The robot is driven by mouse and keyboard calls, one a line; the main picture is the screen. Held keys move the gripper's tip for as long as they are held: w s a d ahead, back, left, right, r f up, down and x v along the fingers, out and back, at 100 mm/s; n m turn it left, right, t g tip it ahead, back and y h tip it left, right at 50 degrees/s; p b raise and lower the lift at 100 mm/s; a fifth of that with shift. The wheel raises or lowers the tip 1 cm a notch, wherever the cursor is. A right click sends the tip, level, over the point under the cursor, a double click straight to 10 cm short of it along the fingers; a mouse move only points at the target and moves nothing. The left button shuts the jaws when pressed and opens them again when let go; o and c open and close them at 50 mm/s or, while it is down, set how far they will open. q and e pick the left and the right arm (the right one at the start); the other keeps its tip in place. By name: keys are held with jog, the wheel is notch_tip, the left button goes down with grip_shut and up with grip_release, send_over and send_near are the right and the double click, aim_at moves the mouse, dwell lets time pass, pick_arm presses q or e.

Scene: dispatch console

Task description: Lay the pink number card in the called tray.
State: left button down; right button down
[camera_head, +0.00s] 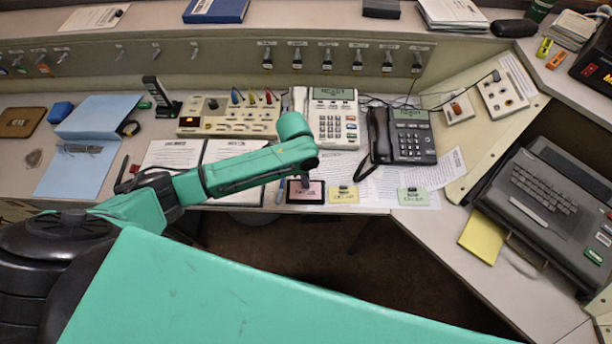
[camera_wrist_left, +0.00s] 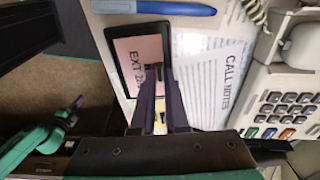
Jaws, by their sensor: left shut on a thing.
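The pink number card (camera_wrist_left: 138,58), lettered "EXT" with digits partly hidden, lies inside the rim of a black tray (camera_wrist_left: 110,36) at the desk's front edge. In the head view the pink card (camera_head: 314,190) also shows within the dark tray (camera_head: 289,196). My left gripper (camera_wrist_left: 157,76) is over the card, its fingers shut on a small dark grip on the card. In the head view my left gripper (camera_head: 306,183) hides part of the card. I cannot tell whether the card rests fully on the tray floor.
A yellow card (camera_head: 343,195) and a green card (camera_head: 413,197) lie to the right. A blue pen (camera_wrist_left: 175,9) lies beside the tray. A white phone (camera_head: 333,118) and a black phone (camera_head: 402,135) stand behind. Open floor lies in front of the desk.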

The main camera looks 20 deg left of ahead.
aim_at(301, 184)
pick_arm(q)
jog(key=c, duration=0.9)
grip_release()
jog(key=shift+f, duration=0.1)
jog(key=shift+r, duration=0.35)
jog(key=r, duration=0.4)
jog(key=a+r, duration=0.1)
jog(key=r, duration=0.7)
jog(key=shift+s+a+r, duration=0.15)
jog(key=shift+a+r, duration=0.05)
jog(key=shift+r, duration=0.05)
